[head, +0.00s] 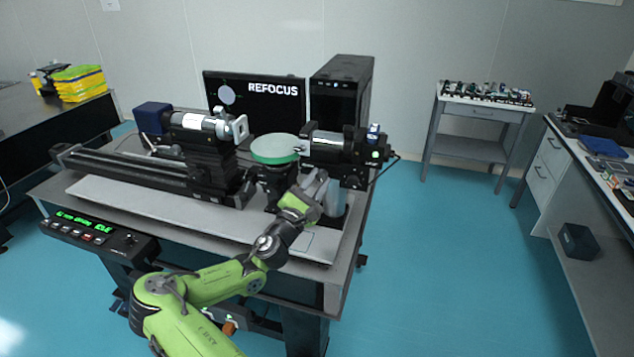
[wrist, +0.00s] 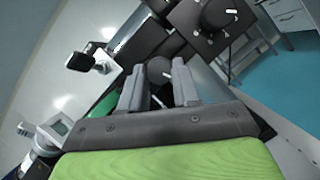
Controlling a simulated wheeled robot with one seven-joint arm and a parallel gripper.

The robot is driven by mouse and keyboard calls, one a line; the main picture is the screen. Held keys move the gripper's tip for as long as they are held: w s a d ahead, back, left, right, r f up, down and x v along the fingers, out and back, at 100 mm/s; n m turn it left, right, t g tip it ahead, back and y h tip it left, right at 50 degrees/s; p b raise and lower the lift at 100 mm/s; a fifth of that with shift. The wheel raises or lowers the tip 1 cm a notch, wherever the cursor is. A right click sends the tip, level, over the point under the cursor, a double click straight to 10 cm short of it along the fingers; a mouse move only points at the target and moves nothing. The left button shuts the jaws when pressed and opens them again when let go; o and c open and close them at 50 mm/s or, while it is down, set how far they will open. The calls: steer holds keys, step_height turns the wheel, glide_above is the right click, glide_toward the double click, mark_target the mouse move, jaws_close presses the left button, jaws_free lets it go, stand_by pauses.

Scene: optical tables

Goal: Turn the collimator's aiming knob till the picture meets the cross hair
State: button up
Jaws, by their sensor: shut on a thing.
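My gripper (head: 319,178) reaches up to the underside of the black collimator (head: 334,143) on the right of the bench. In the wrist view my gripper (wrist: 159,68) has its two grey fingers on either side of a dark round knob (wrist: 160,71), shut on it. The knob is hidden by my gripper in the head view. The monitor (head: 268,112) behind shows a pale round spot at its left and the word REFOCUS. A cross hair is too small to make out clearly.
A round green-rimmed plate (head: 275,149) stands just left of the collimator. A second optical tube (head: 200,124) sits on a rail (head: 125,170) at left. A black computer case (head: 341,90) stands behind. A control box (head: 98,234) hangs at the bench's front left. Floor at right is clear.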

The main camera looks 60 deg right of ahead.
steer(key=o, duration=1.1)
steer(key=shift+c, duration=0.2)
steer(key=b+v, duration=0.1)
steer(key=v, duration=1.4)
steer(key=shift+a, duration=0.4)
steer(key=shift+f, duration=0.1)
